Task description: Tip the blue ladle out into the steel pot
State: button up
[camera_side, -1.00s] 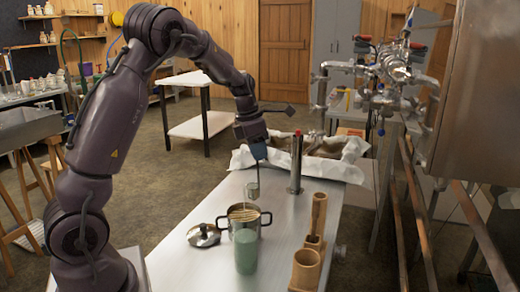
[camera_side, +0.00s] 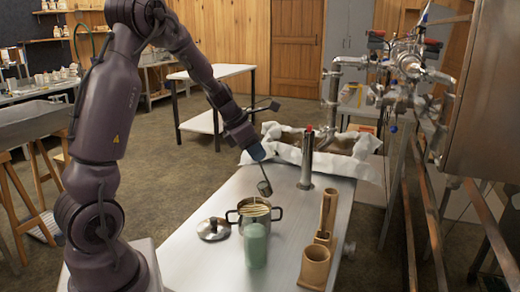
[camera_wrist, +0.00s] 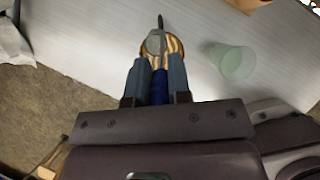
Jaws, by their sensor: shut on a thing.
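My gripper (camera_side: 257,151) is shut on the blue handle of the ladle, high above the table. In the wrist view the blue ladle (camera_wrist: 159,88) lies between the two fingers, its steel cup pointing away from me. In the side view the ladle's grey cup (camera_side: 265,188) hangs tilted just above the right part of the steel pot (camera_side: 261,218). The pot stands upright and open, with pale striped contents showing inside. In the wrist view the ladle partly covers the pot (camera_wrist: 174,48).
A green cup (camera_side: 256,246) stands directly in front of the pot. A lid (camera_side: 213,229) lies to its left. Bamboo vessels (camera_side: 315,267) stand at the right edge. A steel cylinder with a red top (camera_side: 307,160) and a white-lined trough (camera_side: 335,163) are behind.

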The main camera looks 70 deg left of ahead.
jog(key=shift+s+a+f+t, duration=0.15)
jog(key=shift+s+f+t, duration=0.1)
jog(key=shift+s+t, duration=0.35)
jog(key=s+a+f+t+h, duration=0.1)
jog(key=s+f+t+h, duration=0.1)
jog(key=s+f+t, duration=0.7)
jog(key=shift+a+t, duration=0.3)
jog(key=shift+t, duration=0.8)
dwell(1.3)
jog(key=shift+f, duration=0.1)
dwell(3.1)
